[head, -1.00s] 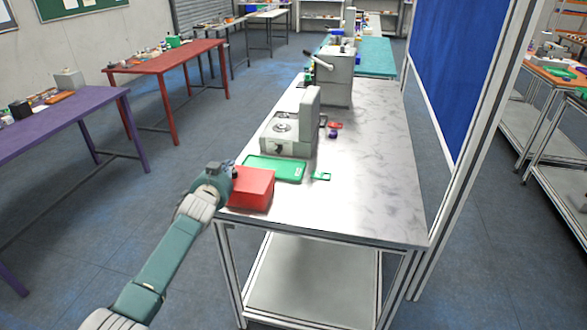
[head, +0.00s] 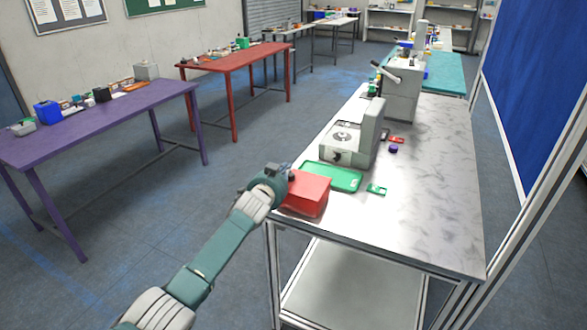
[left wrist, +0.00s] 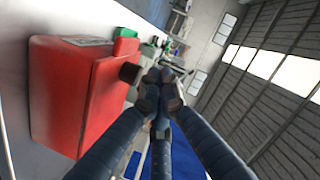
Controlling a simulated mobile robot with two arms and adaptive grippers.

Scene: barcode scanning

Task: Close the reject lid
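The red reject box (head: 308,196) stands at the near left corner of the grey worktable. In the left wrist view the red box (left wrist: 58,95) fills the left side, with a dark knob (left wrist: 130,72) on its lid side. Its lid looks down or nearly down; I cannot tell whether it is fully seated. My left gripper (head: 284,171) is at the box's upper left edge. In the left wrist view its fingertips (left wrist: 160,75) are together beside the knob, with nothing visible between them. My right gripper is out of view.
A green tray (head: 332,177) lies behind the box, and a small green piece (head: 377,189) lies right of it. A grey scanner-like machine (head: 355,140) stands farther back. The right side of the worktable (head: 430,200) is clear. A blue partition stands at the right.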

